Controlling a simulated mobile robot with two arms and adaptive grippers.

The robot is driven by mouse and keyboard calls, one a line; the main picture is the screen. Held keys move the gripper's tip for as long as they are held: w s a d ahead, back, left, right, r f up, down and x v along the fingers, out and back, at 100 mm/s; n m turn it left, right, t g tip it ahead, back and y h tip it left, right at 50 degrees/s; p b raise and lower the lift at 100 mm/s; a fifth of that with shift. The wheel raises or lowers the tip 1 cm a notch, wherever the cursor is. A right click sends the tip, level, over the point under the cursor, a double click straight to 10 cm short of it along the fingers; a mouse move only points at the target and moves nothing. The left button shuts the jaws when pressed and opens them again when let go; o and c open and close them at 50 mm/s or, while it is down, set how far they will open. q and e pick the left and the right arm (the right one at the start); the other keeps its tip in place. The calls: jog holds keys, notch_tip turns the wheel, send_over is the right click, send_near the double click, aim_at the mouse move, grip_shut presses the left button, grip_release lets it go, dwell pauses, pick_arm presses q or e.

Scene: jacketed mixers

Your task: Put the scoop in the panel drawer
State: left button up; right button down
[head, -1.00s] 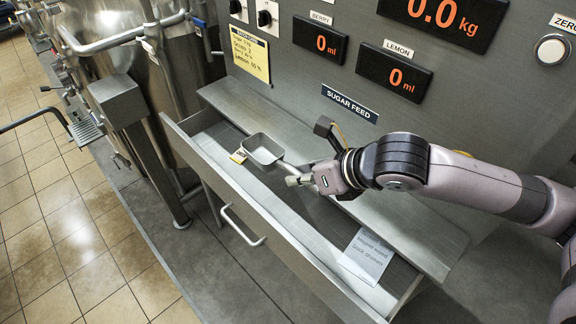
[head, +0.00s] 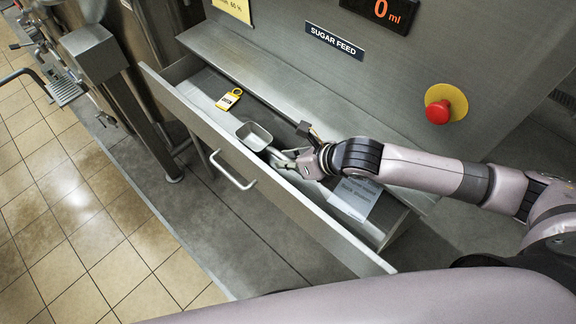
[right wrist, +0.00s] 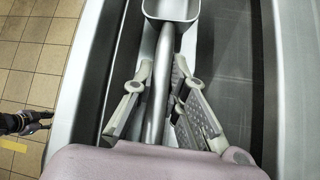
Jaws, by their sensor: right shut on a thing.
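My right gripper (head: 290,162) is shut on the handle of a grey metal scoop (head: 254,136). The scoop's square, open bowl points away from the gripper, over the inside of the panel drawer (head: 206,139). The drawer is pulled open below the sugar feed label. In the right wrist view the gripper (right wrist: 162,78) has a finger on each side of the scoop handle (right wrist: 161,90), and the bowl is cut by the top edge. I cannot tell whether the scoop touches the drawer floor.
A yellow tag (head: 229,99) lies in the drawer's far-left part. A paper note (head: 354,197) lies at its right end. A red emergency button (head: 438,112) is on the panel.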

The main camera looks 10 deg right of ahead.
jog(key=shift+f, duration=1.5)
jog(key=shift+f, duration=0.15)
jog(key=c, duration=1.6)
grip_release()
jog(key=v, duration=1.2)
jog(key=shift+r, duration=0.25)
